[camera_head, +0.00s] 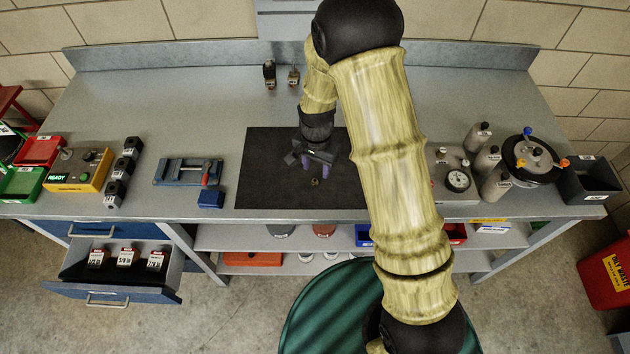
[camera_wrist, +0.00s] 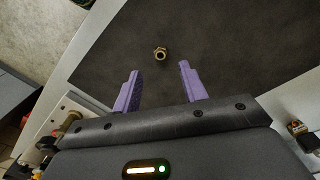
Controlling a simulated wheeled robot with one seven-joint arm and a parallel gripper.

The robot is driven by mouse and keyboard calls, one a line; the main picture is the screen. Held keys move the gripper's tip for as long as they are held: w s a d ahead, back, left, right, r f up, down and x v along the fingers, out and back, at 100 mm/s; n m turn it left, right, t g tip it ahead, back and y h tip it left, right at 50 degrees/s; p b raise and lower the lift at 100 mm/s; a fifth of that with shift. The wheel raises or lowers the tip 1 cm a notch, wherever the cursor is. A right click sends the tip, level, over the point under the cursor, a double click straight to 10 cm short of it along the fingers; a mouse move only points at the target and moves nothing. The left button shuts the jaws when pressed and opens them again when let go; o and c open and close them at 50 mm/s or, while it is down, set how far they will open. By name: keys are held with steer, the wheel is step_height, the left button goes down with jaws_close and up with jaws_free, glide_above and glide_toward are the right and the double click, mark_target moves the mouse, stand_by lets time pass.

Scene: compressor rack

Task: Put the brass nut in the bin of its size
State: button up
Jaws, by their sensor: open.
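The brass nut (camera_head: 315,182) is small and lies on the dark mat (camera_head: 275,185) on the workbench. In the wrist view the nut (camera_wrist: 160,53) sits ahead of and between the two purple fingers. My gripper (camera_head: 313,167) is over the mat, just behind the nut in the head view; in the wrist view my gripper (camera_wrist: 157,78) is open with nothing between its fingers. Three labelled bins stand in the open drawer at the lower left: a left one (camera_head: 97,258), a middle one (camera_head: 126,257) and a right one (camera_head: 156,260). Their labels are too small to read surely.
A blue vise (camera_head: 187,172) and a yellow box marked READY (camera_head: 78,170) stand left of the mat. A gauge (camera_head: 458,181), grey bottles (camera_head: 485,162) and a dark open bin (camera_head: 588,180) stand right. The open drawer (camera_head: 120,285) juts out below the bench. The back left bench top is clear.

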mark_target(315, 180)
steer(key=shift+f, duration=0.1)
steer(key=shift+a+f+p, duration=0.15)
steer(key=shift+f+p, duration=0.8)
steer(key=shift+f, duration=1.55)
steer(key=shift+s, duration=0.1)
jaws_close()
